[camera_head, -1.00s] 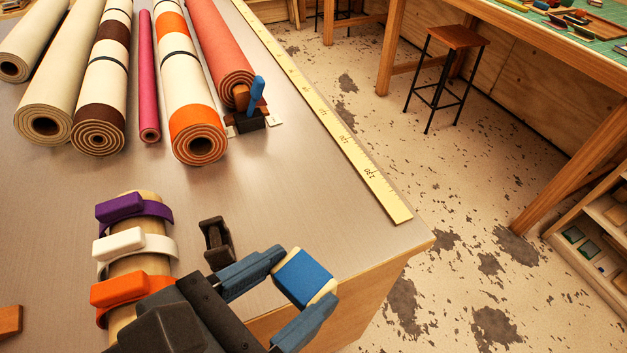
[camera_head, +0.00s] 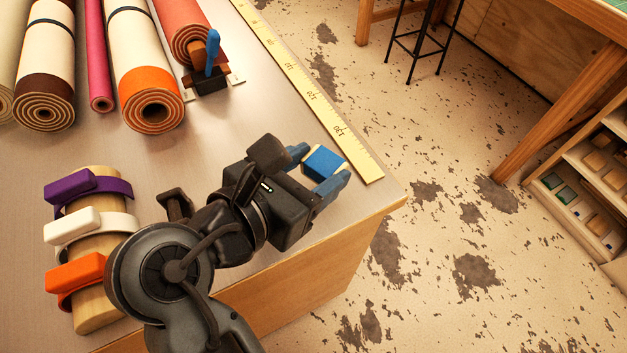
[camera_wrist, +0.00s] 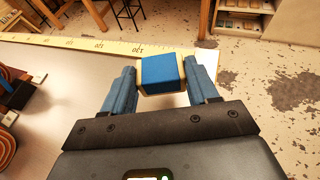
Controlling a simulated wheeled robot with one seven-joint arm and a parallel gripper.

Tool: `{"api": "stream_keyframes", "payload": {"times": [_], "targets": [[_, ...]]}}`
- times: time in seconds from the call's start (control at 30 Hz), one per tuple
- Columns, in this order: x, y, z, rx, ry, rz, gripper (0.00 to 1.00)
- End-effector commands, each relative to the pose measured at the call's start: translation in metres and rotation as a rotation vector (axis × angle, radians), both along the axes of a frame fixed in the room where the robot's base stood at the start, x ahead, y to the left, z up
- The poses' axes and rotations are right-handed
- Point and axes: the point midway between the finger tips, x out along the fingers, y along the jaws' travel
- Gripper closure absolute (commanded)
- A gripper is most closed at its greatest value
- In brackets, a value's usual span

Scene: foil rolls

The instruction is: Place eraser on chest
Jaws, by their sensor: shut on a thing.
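The eraser, a small block with a blue face and cream ends (camera_head: 324,164), is clamped between the fingers of my gripper (camera_head: 318,172). It also shows in the wrist view (camera_wrist: 161,74), with one blue-grey finger on each side. My gripper is shut on it and holds it over the right end of the metal-topped table, near the yellow ruler. Whether it touches the tabletop cannot be told. I cannot tell for sure which piece of furniture is the chest.
A yellow ruler (camera_head: 312,95) runs along the right table edge. Several foil rolls (camera_head: 150,95) lie at the back left. Purple, white and orange bands sit around a wooden cylinder (camera_head: 92,315). A shelf unit (camera_head: 540,190) and a stool (camera_head: 418,48) stand across the open floor.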

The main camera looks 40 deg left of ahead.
Motion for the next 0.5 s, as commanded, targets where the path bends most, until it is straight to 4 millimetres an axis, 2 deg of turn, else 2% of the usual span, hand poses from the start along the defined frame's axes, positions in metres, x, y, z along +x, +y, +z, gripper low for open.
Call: {"api": "stream_keyframes", "payload": {"times": [0.17, 0.37, 0.5], "targets": [[0.002, 0.000, -0.012, -0.002, 0.001, 0.000, 0.73], [0.001, 0.000, -0.039, -0.002, 0.000, 0.000, 0.73], [0.002, 0.000, -0.041, 0.000, -0.001, -0.001, 0.73]]}}
